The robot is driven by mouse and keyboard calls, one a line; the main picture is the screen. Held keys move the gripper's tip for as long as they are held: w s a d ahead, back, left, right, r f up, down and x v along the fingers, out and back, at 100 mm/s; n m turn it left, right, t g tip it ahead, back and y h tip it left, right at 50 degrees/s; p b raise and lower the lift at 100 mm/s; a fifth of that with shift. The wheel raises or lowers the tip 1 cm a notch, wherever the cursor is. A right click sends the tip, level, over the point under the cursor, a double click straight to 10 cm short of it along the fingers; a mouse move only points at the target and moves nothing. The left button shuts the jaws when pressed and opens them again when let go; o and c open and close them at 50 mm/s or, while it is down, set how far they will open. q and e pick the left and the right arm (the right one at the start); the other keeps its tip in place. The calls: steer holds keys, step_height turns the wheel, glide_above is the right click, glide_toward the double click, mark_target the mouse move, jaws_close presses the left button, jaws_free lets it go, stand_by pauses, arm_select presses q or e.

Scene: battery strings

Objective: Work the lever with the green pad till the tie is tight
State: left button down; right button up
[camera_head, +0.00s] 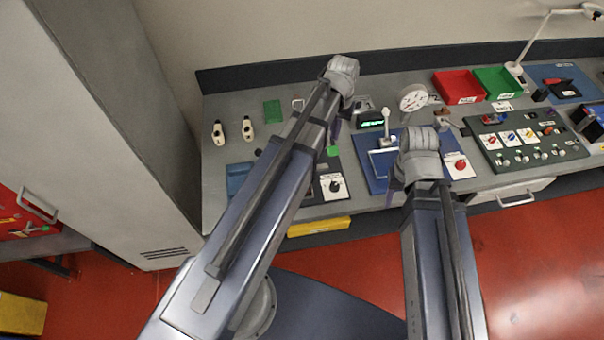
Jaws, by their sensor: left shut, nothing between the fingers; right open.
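A small green pad (333,151) shows just right of my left arm, above a dark panel (345,168). My arm covers much of this spot, so I cannot make out the lever under the pad or the tie. Another flat green piece (272,111) lies on the bench farther left. My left arm reaches over the bench, and its grey joint is near the back edge. My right arm ends in a grey joint over the blue board. The fingers of both grippers are hidden behind my arms.
The blue board (379,184) carries an upright lever with a pale knob (386,112). A dial gauge (413,98), red bin (458,85), green bin (495,82) and switch panel (525,145) stand to the right.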

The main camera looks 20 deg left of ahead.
mark_target(333, 151)
arm_select(q)
steer(key=shift+s+d+f+b, duration=0.1)
steer(key=shift+s+f+b, duration=0.05)
steer(key=shift+f+b, duration=1.2)
steer(key=shift+s+d+f+b, duration=0.1)
steer(key=shift+f+b, duration=1.2)
steer(key=shift+s+d+f+b, duration=0.1)
steer(key=shift+f+b, duration=2.3)
steer(key=shift+b, duration=0.15)
steer(key=shift+f, duration=0.1)
steer(key=shift+w+a+f, duration=0.15)
steer(key=shift+w+a, duration=0.05)
steer(key=shift+w, duration=0.05)
steer(key=shift+s+d+r+p, duration=0.15)
steer(key=shift+s+r+p, duration=0.1)
steer(key=shift+r+p, duration=0.35)
steer(key=r+p, duration=0.9)
steer(key=shift+w+a+r, duration=0.25)
steer(key=shift+w, duration=0.1)
steer(key=shift+f, duration=0.25)
